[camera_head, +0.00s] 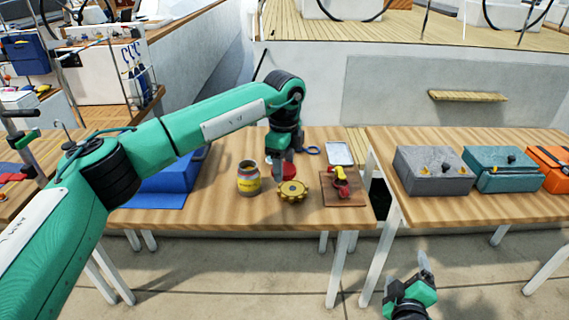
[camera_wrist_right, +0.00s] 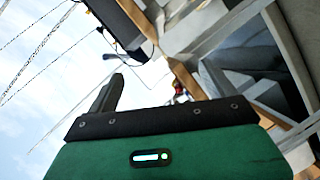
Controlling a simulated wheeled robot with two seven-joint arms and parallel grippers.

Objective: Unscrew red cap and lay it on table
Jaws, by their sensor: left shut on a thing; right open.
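A jar with a yellow label (camera_head: 248,178) stands upright on the wooden table, its mouth dark and uncovered. The red cap (camera_head: 289,172) is to the right of the jar, at table height and apart from it. My left gripper (camera_head: 282,172) points down at the cap and is shut on it. The gripper hides part of the cap, so I cannot tell whether it touches the table. My right gripper (camera_head: 424,264) is open and empty, low in front of the tables. One of its fingers (camera_wrist_right: 107,95) shows in the right wrist view.
A yellow gear-like part (camera_head: 293,191) lies just in front of the cap. A blue box (camera_head: 165,176) is left of the jar. A wooden board (camera_head: 330,193) with red and yellow parts and a pale tray (camera_head: 339,153) are to the right.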

